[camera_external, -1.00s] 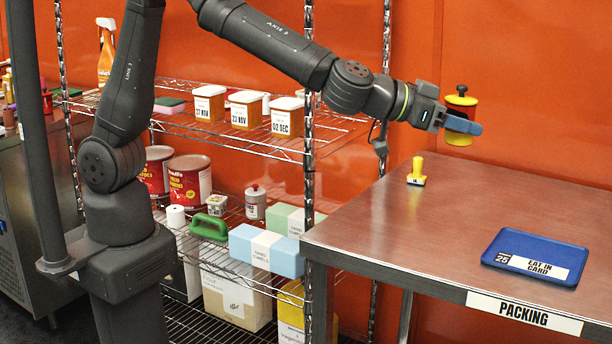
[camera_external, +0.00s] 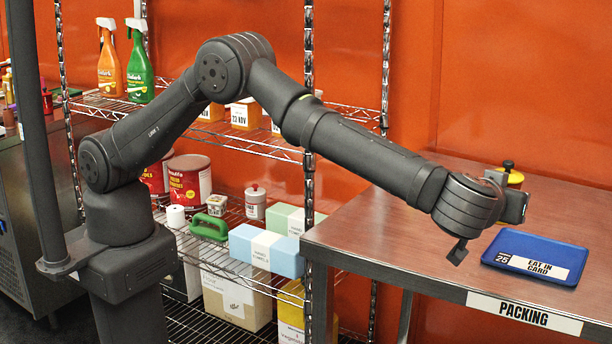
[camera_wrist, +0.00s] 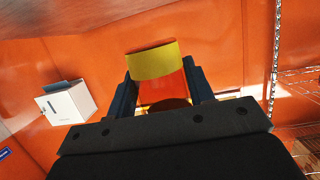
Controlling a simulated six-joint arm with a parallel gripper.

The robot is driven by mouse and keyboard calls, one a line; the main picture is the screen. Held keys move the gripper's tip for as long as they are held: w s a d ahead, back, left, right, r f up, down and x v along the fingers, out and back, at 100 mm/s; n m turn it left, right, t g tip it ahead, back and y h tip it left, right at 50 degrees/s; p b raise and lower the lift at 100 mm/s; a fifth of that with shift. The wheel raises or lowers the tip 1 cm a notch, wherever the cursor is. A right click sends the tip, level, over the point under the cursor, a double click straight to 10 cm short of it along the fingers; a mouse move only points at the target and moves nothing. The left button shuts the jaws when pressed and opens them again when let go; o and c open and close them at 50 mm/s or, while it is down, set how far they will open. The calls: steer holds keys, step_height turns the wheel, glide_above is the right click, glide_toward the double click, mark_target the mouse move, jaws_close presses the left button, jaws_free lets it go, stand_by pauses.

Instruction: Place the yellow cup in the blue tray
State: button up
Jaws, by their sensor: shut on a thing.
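The steel table (camera_external: 350,235) has a "PACKING" label (camera_external: 522,309) on its front edge. Wire shelves (camera_external: 270,143) with tubs, cans and boxes stand left of it. A white wall box (camera_wrist: 68,104) shows in the wrist view. The table around the tray looks clear.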

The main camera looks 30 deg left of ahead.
steer(key=shift+s+d+f, duration=0.15)
steer(key=shift+s+f, duration=0.25)
steer(key=shift+s, duration=0.1)
steer(key=shift+f, duration=0.25)
glide_above(515, 267)
step_height(515, 267, down, 7)
steer(key=shift+r, duration=0.1)
steer(key=shift+w+f, duration=0.1)
steer(key=shift+f, duration=1.95)
steer(key=shift+f, duration=0.3)
steer(key=o, duration=1.1)
steer(key=shift+c, duration=0.2)
